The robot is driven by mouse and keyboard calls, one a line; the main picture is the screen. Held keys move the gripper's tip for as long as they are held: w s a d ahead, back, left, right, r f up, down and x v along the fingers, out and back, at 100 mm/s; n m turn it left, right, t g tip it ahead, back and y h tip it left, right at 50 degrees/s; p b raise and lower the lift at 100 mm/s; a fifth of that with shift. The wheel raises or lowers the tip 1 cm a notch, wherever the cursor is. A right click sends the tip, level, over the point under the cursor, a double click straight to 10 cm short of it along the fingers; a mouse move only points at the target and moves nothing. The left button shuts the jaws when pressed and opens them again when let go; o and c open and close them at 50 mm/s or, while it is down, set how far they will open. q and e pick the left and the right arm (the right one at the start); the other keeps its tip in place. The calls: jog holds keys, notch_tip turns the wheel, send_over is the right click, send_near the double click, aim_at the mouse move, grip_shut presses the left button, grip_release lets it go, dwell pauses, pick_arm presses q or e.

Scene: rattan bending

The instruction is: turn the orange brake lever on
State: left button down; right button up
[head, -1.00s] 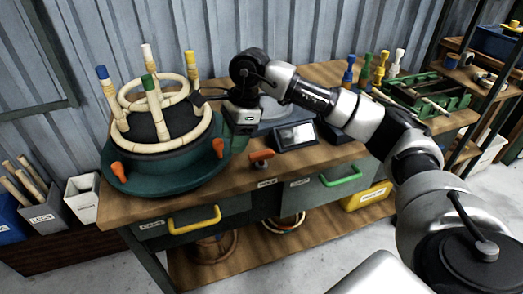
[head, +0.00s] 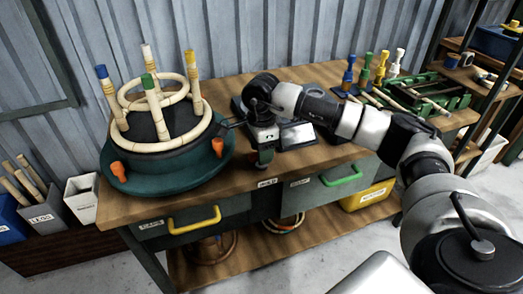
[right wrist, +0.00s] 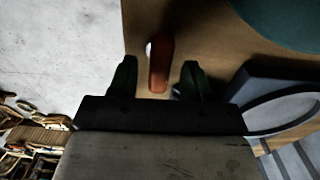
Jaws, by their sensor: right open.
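The orange brake lever (right wrist: 161,62) shows in the right wrist view as a short reddish-orange bar standing out near the table edge. My right gripper (right wrist: 157,75) is open, with one dark green finger on each side of the lever and visible gaps between. In the head view my right gripper (head: 264,157) points down at the front edge of the workbench and hides most or all of the lever. The green turntable (head: 150,185) with the rattan stool frame (head: 160,147) stands just to its left. My left gripper is not in view.
The workbench (head: 230,185) carries a scale with a display (head: 298,134) close to the right of my gripper. Orange clamps (head: 120,172) sit on the turntable. A green tool rack (head: 440,98) stands farther right. Drawers with yellow (head: 193,221) and green (head: 342,176) handles are below.

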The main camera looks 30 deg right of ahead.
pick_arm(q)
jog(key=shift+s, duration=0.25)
pick_arm(e)
jog(key=shift+f, duration=0.25)
grip_shut()
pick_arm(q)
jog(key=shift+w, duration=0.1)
